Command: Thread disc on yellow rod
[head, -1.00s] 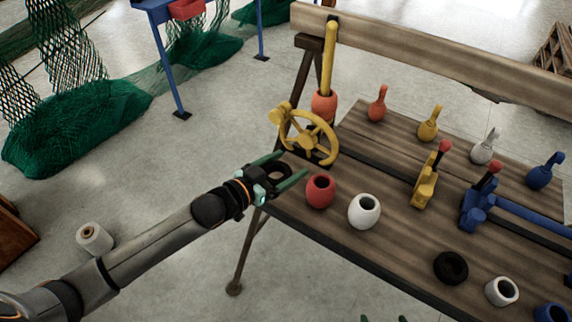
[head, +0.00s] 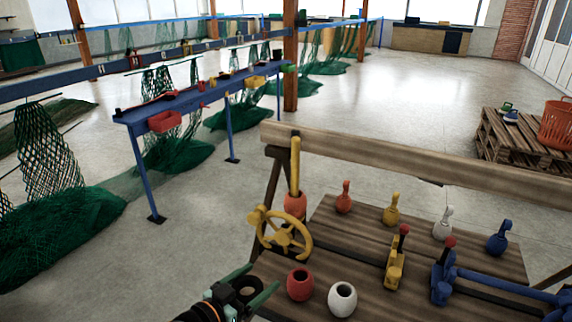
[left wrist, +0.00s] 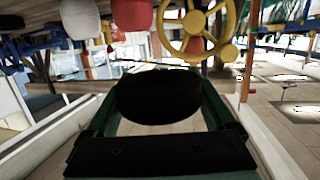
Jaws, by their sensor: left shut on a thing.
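The yellow rod (head: 295,163) stands upright at the bench's back left, with an orange-red ring (head: 295,205) around its lower part. A yellow handwheel (head: 284,236) is in front of it. My left gripper (head: 262,279) is left of the bench top, below the wheel in the picture. It is shut on a black disc (head: 248,291), which fills the space between the green fingers in the left wrist view (left wrist: 158,98). The disc is apart from the rod. My right gripper is not in view.
A red ring (head: 300,284) and a white ring (head: 342,299) stand on the bench right of my left gripper. A wooden beam (head: 400,160) runs behind the rod.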

